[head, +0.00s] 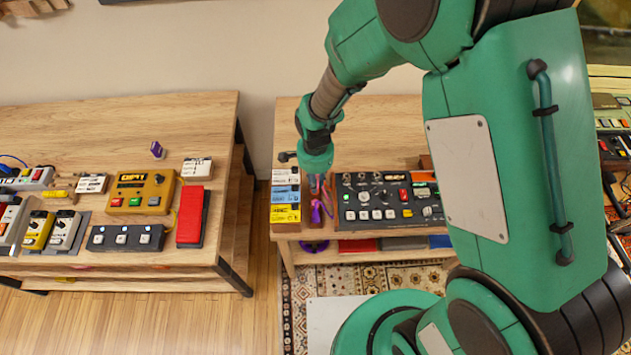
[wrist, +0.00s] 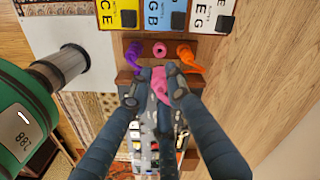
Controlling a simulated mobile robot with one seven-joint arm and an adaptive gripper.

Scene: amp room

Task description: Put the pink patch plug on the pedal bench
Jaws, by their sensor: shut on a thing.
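My gripper (head: 317,184) is over the front left part of the right-hand bench (head: 385,125). In the wrist view my gripper (wrist: 159,79) is shut on the pink patch plug (wrist: 161,86), which sits between the fingertips. Just beyond it is a dark wooden strip (wrist: 145,47) with a purple plug (wrist: 134,53), a pink ring (wrist: 159,50) and an orange plug (wrist: 186,56). I cannot tell whether the held plug touches the strip. The pedal bench (head: 75,125) is on the left, with several pedals along its front.
On the pedal bench are a yellow pedal (head: 140,192), a red pedal (head: 190,217) and a small purple block (head: 157,149). Its back half is mostly bare. A gap separates the benches. A black mixer (head: 388,200) is right of my gripper, and labelled blocks (head: 285,195) are to its left.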

